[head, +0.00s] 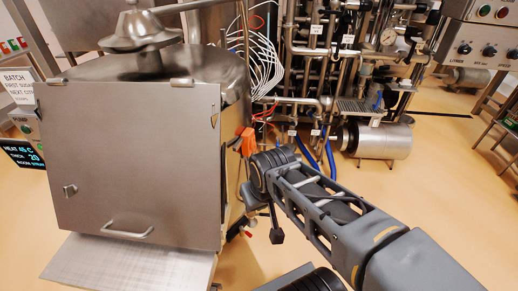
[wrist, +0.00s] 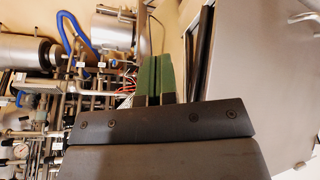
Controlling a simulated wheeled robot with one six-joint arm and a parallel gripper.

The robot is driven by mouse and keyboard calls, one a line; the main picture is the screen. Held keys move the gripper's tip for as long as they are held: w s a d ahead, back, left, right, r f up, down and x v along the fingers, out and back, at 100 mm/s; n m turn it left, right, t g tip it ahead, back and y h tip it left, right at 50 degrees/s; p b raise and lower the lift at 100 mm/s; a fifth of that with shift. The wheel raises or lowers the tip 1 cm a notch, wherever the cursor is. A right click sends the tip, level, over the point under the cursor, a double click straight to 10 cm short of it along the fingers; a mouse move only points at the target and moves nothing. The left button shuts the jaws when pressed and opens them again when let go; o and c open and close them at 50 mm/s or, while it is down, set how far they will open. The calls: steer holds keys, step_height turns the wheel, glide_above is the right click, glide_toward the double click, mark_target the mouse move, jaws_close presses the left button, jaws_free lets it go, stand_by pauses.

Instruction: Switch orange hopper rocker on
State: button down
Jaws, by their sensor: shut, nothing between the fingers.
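An orange part (head: 247,140) shows on the right side of the steel hopper cabinet (head: 140,165) in the head view. It is small there, and I cannot make out a rocker or its position. My gripper (head: 250,197) is beside the cabinet's right side, below the orange part, and its fingertips are hard to see in the head view. In the wrist view my gripper (wrist: 159,62) shows two green-padded fingers shut together with nothing between them. The orange part cannot be made out in the wrist view.
The cabinet's pale front panel (wrist: 262,75) fills the right of the wrist view, close to the fingers. Pipework (head: 330,60) and a steel cylinder (head: 385,140) stand behind. A control box with knobs (head: 480,45) is at upper right. Floor is clear at right.

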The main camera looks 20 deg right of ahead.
steer(key=m, duration=0.2)
steer(key=n+t+y+b, duration=0.5)
steer(key=n+t+y, duration=0.5)
steer(key=n, duration=1.9)
glide_toward(255, 148)
steer(key=s+d+g+y, duration=0.2)
steer(key=s+d, duration=0.2)
steer(key=d, duration=0.2)
steer(key=shift+w+a+r, duration=0.15)
steer(key=shift+r, duration=0.25)
steer(key=b+x, duration=0.1)
steer(key=x, duration=1.3)
steer(key=shift+w, duration=0.15)
